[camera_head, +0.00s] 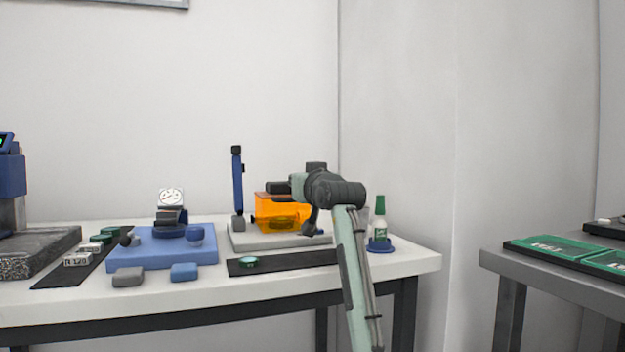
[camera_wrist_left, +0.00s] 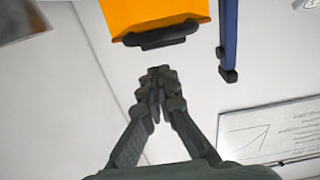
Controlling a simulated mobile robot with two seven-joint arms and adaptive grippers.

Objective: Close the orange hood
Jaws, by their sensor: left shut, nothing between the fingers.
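The orange hood (camera_head: 274,217) is a translucent box on a pale grey base (camera_head: 255,241) on the white table. My left arm (camera_head: 352,262) reaches up from below and its wrist covers the hood's right side in the head view. In the left wrist view the hood (camera_wrist_left: 155,12) shows at the top with a dark handle bar (camera_wrist_left: 160,36) on its edge. My left gripper (camera_wrist_left: 157,72) is shut and empty, its fingertips short of the handle, with a visible gap. The head view does not show clearly how the hood sits on its base. My right gripper is not in view.
A blue post (camera_head: 238,184) stands just left of the hood; it also shows in the left wrist view (camera_wrist_left: 228,38). A green-capped bottle (camera_head: 379,219) stands to the right. A blue fixture (camera_head: 165,253) and a dark mat (camera_head: 277,264) lie nearby.

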